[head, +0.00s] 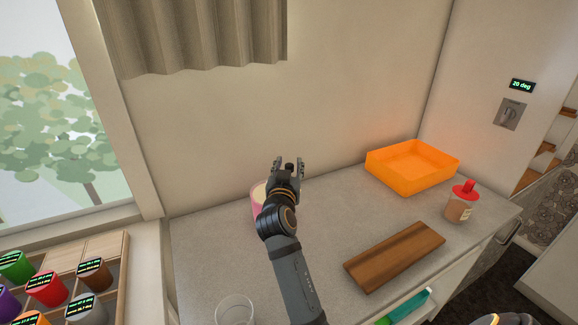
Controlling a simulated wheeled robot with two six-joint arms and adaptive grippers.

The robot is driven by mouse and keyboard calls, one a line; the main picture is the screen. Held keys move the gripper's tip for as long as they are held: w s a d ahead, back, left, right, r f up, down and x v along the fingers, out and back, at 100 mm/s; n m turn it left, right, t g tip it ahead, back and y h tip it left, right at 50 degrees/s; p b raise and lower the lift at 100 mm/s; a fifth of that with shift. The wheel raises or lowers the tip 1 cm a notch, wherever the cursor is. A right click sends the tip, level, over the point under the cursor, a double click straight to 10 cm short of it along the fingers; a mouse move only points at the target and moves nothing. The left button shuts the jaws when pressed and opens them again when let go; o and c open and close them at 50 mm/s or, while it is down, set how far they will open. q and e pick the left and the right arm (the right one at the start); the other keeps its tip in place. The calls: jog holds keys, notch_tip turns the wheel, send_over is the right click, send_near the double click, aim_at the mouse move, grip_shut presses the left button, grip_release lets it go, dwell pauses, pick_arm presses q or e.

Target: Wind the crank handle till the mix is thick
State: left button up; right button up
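My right gripper (288,164) is over the counter near the back wall, with its fingers pointing up and away in the picture. Its two fingers stand apart. A small dark piece shows between them; I cannot tell if it is a crank knob or part of the gripper. A pink-sided vessel (256,196) with a pale cream top stands just behind and left of the gripper, mostly hidden by it and my arm. I cannot make out a crank handle or how thick the mix is. My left gripper is not in view.
An orange tray (412,184) stands at the back right of the counter (335,210). A red-topped bottle (461,203) is near the right edge. A wooden board (395,256) lies in front. A clear glass (234,310) is at the front. A rack of coloured jars (46,288) is left.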

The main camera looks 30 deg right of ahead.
jog(key=shift+r, duration=0.1)
notch_tip(320, 180, up, 10)
jog(key=shift+f, duration=0.1)
dwell(0.4)
dwell(1.2)
